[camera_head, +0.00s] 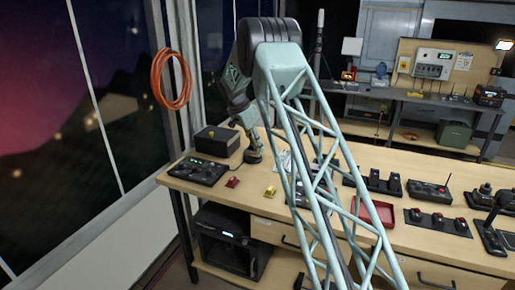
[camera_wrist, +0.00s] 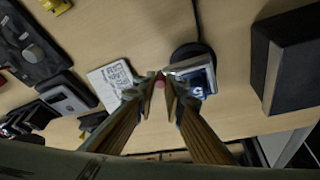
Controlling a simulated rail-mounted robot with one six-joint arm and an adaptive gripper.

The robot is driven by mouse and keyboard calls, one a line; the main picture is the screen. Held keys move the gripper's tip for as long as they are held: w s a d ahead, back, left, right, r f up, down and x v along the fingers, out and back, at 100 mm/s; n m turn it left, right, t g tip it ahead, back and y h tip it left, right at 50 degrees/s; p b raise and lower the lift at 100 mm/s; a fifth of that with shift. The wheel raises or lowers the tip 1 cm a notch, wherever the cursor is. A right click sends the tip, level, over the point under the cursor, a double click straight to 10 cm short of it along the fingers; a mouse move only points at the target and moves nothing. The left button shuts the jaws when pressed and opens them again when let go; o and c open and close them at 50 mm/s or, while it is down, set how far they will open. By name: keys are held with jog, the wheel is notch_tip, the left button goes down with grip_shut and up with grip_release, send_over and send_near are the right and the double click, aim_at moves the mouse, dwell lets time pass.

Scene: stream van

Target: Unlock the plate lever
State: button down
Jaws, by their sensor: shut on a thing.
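My gripper (camera_wrist: 161,84) points down at the wooden table in the wrist view, its fingertips close together around a small pinkish-red piece (camera_wrist: 160,84). I cannot tell for certain whether this piece is the lever's knob. Right beside the fingertips is a dark round base (camera_wrist: 184,52) with a grey and blue device (camera_wrist: 199,78) over it, partly hidden by the right finger. In the head view, my gripper (camera_head: 253,155) is low over the left part of the table. The lever itself is not clear there, being small and partly covered by my arm.
A black box (camera_head: 217,141) stands left of the gripper, behind a black control panel (camera_head: 198,171). A red block (camera_head: 233,182) and a yellow block (camera_head: 270,192) lie in front. A white printed card (camera_wrist: 113,80) lies left in the wrist view. More controls fill the table's right.

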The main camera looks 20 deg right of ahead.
jog(key=c, duration=2.7)
grip_release()
jog(key=shift+v, duration=6)
jog(key=shift+a+f, duration=0.1)
jog(key=shift+s, duration=0.1)
